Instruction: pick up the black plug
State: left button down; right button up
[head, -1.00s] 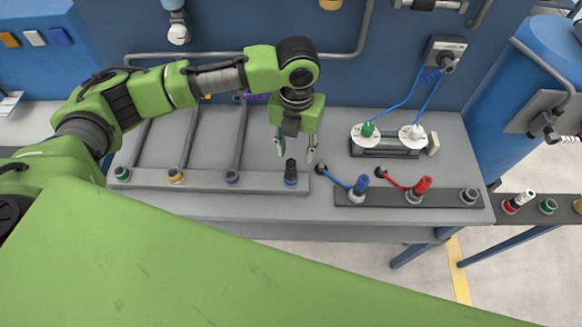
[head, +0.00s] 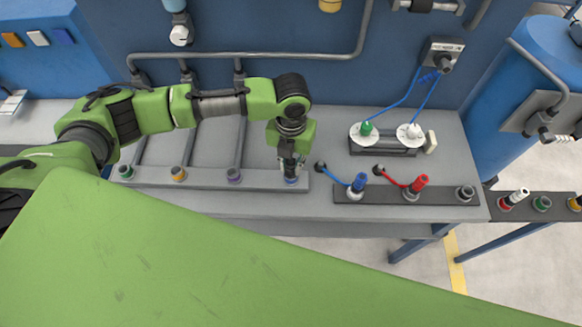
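The black plug (head: 291,171) stands upright in the blue-ringed socket (head: 291,180) at the right end of the long grey strip. My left gripper (head: 291,168) points down over it, with its fingers low beside the plug. The gripper and fingers hide most of the plug. I cannot tell whether the fingers touch it or stand apart from it. My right gripper is not in view.
The grey strip (head: 205,180) also has green, orange and purple-ringed sockets. To the right, a dark strip (head: 436,197) holds a blue plug (head: 359,183), a red plug (head: 418,184) and an empty socket (head: 465,193). Blue cables hang near the wall box (head: 443,55).

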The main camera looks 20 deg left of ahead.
pick_arm(q)
jog(key=shift+r, duration=0.1)
jog(key=shift+w+r+b, duration=0.1)
jog(key=shift+r+b, duration=0.35)
jog(key=shift+r, duration=0.05)
jog(key=s+d+r+b, duration=0.4)
jog(key=s+d+r, duration=0.3)
jog(key=s+r, duration=0.5)
jog(key=shift+d, duration=0.15)
notch_tip(320, 180, up, 8)
jog(key=p, duration=0.8)
jog(key=shift+p, duration=0.3)
jog(key=shift+f, duration=0.15)
